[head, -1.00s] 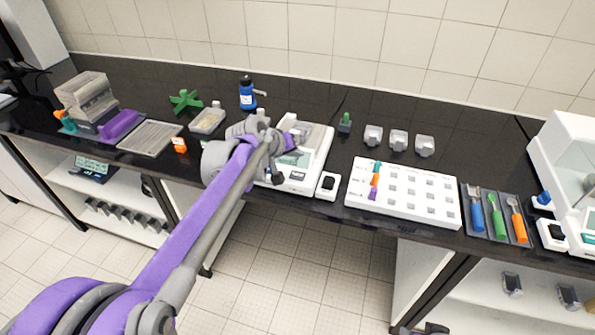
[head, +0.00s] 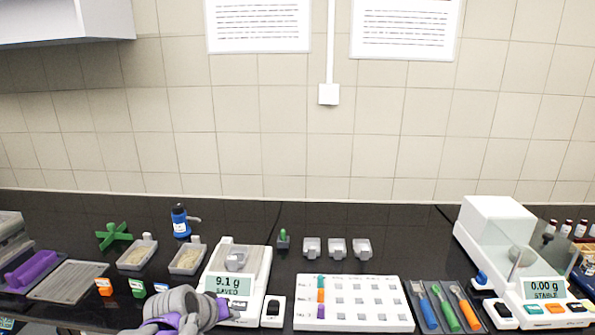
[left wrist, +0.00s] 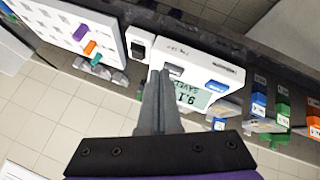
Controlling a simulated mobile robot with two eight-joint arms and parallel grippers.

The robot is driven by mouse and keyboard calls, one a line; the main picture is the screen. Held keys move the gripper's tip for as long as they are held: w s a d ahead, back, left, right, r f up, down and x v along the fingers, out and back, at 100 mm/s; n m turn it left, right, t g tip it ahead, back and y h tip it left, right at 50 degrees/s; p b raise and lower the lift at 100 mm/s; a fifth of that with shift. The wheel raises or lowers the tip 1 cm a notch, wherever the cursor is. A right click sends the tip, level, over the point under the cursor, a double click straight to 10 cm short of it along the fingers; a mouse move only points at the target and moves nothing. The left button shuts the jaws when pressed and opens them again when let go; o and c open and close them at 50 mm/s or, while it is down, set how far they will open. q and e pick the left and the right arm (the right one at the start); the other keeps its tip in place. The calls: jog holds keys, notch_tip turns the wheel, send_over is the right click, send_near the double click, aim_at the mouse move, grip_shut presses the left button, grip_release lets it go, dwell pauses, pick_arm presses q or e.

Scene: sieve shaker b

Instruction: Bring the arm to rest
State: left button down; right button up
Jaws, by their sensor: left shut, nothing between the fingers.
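My left arm's wrist and gripper (head: 222,311) show at the bottom edge in the head view, at the front of the left balance (head: 252,268). In the left wrist view the two fingers of my left gripper (left wrist: 160,75) lie together, shut, with nothing between them. They overlap the front of the balance in that view; whether they touch it I cannot tell. The balance display (head: 230,285) reads 9.1 g, SAVED. My right gripper is not in view.
A second balance (head: 500,240) reads 0.00 g at right.

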pick_arm(q)
jog(key=s+f+m+y, duration=0.1)
jog(key=s+f, duration=0.2)
jog(key=s, duration=0.5)
jog(key=s+a+f+m+g, duration=0.1)
jog(key=s+f, duration=0.3)
jog(key=s, duration=0.5)
jog(key=s+f+m+g+y, duration=0.1)
jog(key=s+f, duration=0.3)
jog(key=s, duration=0.4)
jog(key=shift+s+a+y, duration=0.15)
jog(key=shift+a+y, duration=0.05)
jog(key=shift+y, duration=0.1)
